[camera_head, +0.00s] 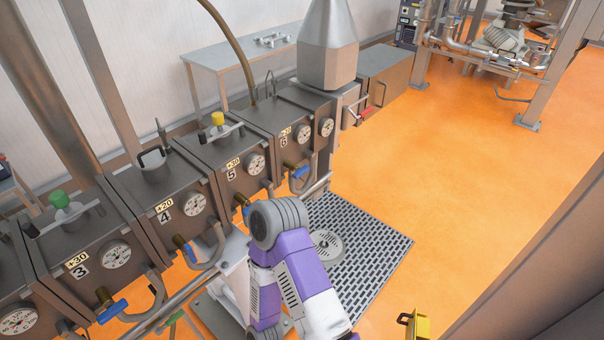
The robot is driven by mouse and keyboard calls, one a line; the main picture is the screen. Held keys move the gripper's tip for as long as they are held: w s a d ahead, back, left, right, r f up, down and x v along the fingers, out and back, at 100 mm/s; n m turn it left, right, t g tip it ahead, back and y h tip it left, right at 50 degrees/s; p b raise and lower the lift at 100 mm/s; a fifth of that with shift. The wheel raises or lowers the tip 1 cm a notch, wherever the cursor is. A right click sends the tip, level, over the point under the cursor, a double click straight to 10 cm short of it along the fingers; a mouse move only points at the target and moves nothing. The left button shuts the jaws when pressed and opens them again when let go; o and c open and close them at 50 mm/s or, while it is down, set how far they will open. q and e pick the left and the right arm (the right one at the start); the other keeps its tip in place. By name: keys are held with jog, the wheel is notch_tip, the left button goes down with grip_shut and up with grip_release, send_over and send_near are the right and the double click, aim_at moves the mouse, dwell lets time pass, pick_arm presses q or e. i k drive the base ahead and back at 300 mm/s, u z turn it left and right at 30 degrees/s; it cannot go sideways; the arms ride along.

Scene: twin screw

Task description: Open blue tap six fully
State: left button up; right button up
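Blue tap six (300,172) has a blue lever on a brass-coloured valve, low on the front of the grey tank labelled 6 (284,143). The lever slants down to the right. I cannot tell from this view how far the tap is open. One of my purple and white arms (292,272) rises from the bottom centre, with its grey joint (278,222) in front of and below tap six in the picture. I see no gripper fingers, and neither gripper shows.
Similar blue taps sit under tank 5 (246,213), tank 4 (190,252) and tank 3 (112,310). A pipe rail runs along the tank fronts. A dark floor grate (370,245) lies right of my arm. Open orange floor (470,170) extends right. A yellow object (418,326) stands at bottom right.

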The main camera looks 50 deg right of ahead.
aim_at(299, 172)
jog(key=z, duration=1.1)
